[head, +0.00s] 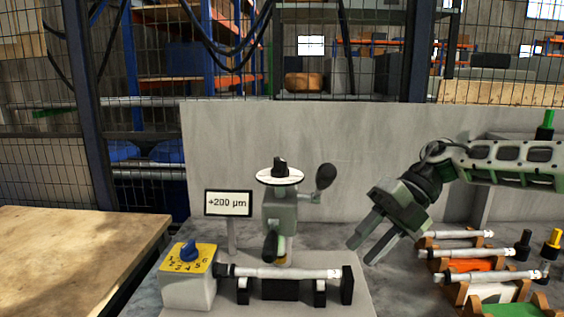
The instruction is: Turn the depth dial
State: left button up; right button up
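A white round dial with a black knob (280,168) sits on top of the grey-green grinder head (280,212). A display (228,203) to its left reads "+200 µm". A yellow plate with numbers and a blue knob (190,252) is on a pale box at the lower left; no label shows which one is the depth dial. My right gripper (361,254) is right of the grinder head, pointing down-left, fingers apart with nothing between them. It touches neither dial. My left gripper is out of view.
A shaft (285,273) lies across black supports below the head. A dark rounded handle (325,176) sticks out right of the head. Racks with several shafts (455,255) stand at the right. A wooden table (75,240) is at the left. A grey panel (370,130) stands behind.

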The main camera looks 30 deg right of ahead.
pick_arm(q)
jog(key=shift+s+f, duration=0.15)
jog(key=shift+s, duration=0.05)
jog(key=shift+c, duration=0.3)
pick_arm(e)
jog(key=s+a+f+m+t+h, duration=0.1)
jog(key=s+f+m+t+h, duration=0.1)
jog(key=f+m+t, duration=0.75)
jog(key=s+a+f+m+t+h, duration=0.15)
jog(key=f+m+t, duration=0.25)
jog(key=f+m, duration=0.95)
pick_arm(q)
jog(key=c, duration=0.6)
pick_arm(e)
jog(key=s+a+f+m+g+h, duration=0.1)
jog(key=s+a+f+m+g, duration=0.1)
jog(key=s+a+f+m, duration=0.2)
jog(key=s+a+f+m+g+h, duration=0.2)
jog(key=s+a+f+m, duration=0.2)
jog(key=a+f, duration=0.5)
jog(key=a, duration=0.3)
jog(key=shift+a, duration=0.15)
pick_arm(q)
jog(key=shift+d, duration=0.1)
pick_arm(e)
jog(key=shift+s, duration=0.1)
